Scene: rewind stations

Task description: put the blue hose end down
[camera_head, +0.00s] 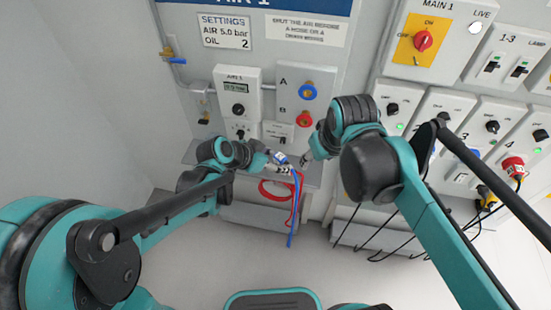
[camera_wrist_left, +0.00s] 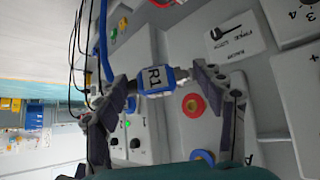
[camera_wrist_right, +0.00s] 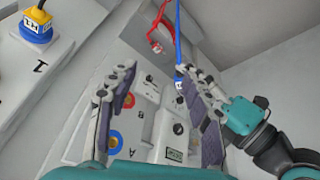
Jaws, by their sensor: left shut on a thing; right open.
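The blue hose end (camera_head: 281,158) is a blue and white fitting, held in front of the air panel. In the left wrist view it is a white-labelled piece marked R1 (camera_wrist_left: 153,77) between the fingers. My left gripper (camera_head: 272,159) is shut on it. The blue hose (camera_head: 292,215) hangs down from it in the head view. My right gripper (camera_head: 306,160) is just to its right, open and empty. In the right wrist view, the blue hose (camera_wrist_right: 177,35) comes down behind my right gripper's finger, which partly hides the end.
A red hose (camera_head: 268,194) lies coiled at the ledge (camera_head: 255,216) below. Blue port A (camera_head: 308,92) and red port B (camera_head: 304,119) are on the panel above. Switch boxes (camera_head: 440,115) and black cables (camera_head: 375,238) are to the right. The floor is clear in front.

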